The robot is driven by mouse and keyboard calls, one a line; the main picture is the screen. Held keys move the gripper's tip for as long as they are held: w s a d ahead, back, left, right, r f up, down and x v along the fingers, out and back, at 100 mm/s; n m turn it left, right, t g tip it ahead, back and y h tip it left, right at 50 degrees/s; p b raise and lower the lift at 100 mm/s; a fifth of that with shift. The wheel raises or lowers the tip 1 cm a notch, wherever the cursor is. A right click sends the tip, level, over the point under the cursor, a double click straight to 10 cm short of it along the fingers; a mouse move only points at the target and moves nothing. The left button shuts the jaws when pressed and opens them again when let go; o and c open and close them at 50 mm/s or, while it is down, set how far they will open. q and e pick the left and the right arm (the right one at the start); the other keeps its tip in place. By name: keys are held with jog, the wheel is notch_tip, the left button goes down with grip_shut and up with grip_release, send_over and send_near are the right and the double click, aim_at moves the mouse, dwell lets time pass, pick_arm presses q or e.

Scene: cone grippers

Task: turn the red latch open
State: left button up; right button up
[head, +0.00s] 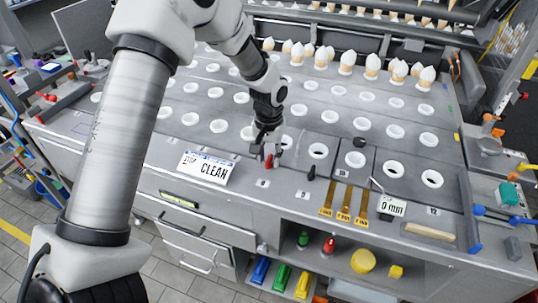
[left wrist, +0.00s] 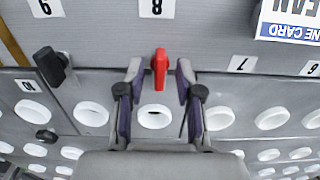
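The red latch (left wrist: 160,68) stands on the grey panel just below the number 8 plate in the left wrist view, with a white-rimmed hole beneath it. In the head view the red latch (head: 269,162) shows at the panel's front, under my left gripper (head: 266,152). In the left wrist view my left gripper (left wrist: 158,76) is open, its fingertips on either side of the latch with a gap on each side. The latch's long side runs up and down in that view. My right gripper is not in view.
A black latch (left wrist: 50,65) stands left of the red one in the left wrist view; it also shows in the head view (head: 311,173). A white sign reading CLEAN (head: 207,168) stands left of the gripper. Rows of white-rimmed holes cover the panel, with white cones (head: 372,65) behind.

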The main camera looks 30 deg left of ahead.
pick_arm(q)
jog(key=shift+s, duration=0.1)
grip_shut()
jog(key=m+p, duration=0.2)
jog(key=m, duration=0.1)
jog(key=shift+r+m+p, duration=0.15)
jog(key=shift+m+p, duration=0.15)
jog(key=m+p, duration=0.2)
jog(key=m, duration=0.2)
jog(key=m+p, duration=0.1)
jog(key=m, duration=0.7)
jog(key=m+p, duration=0.1)
jog(key=m, duration=0.1)
jog(key=shift+f, duration=0.3)
